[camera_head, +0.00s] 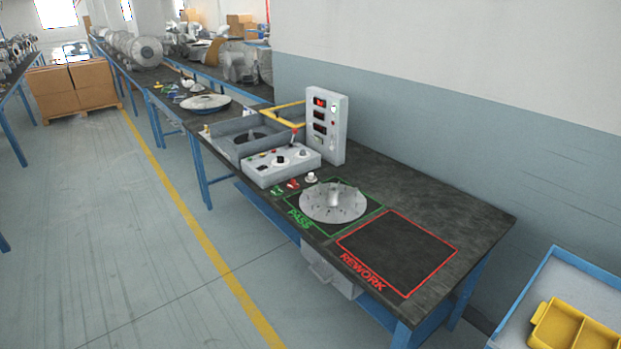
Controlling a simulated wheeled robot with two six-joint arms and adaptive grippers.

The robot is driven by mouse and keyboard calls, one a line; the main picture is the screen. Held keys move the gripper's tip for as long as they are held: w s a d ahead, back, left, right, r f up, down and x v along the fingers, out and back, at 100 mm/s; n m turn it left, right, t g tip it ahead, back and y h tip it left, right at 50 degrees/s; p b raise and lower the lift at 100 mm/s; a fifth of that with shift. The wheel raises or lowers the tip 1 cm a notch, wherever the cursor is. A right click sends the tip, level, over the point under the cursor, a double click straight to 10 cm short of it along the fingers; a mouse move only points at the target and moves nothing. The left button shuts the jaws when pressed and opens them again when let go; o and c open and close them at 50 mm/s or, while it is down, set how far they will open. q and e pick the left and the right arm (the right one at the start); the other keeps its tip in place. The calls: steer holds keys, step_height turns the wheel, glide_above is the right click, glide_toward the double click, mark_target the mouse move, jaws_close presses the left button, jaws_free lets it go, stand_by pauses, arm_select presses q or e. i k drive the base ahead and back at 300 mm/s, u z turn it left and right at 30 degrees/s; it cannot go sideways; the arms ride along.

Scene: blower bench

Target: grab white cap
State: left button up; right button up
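A small white cap (311,177) stands on the dark workbench, just behind the green PASS square and in front of the grey control box. Next to it, a round silver blower wheel (333,203) with a raised hub lies inside the PASS square. Neither of my grippers is in the head view.
The workbench (460,205) carries a control box (281,163), an upright display panel (327,124) and an open grey test box (237,137). Red and green clips (285,187) lie left of the cap. The red REWORK square (397,250) is empty. A yellow bin (577,330) sits at lower right.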

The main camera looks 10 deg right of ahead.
mark_target(310, 179)
steer(key=u, duration=0.75)
steer(key=i, duration=2.1)
steer(key=z, duration=2.65)
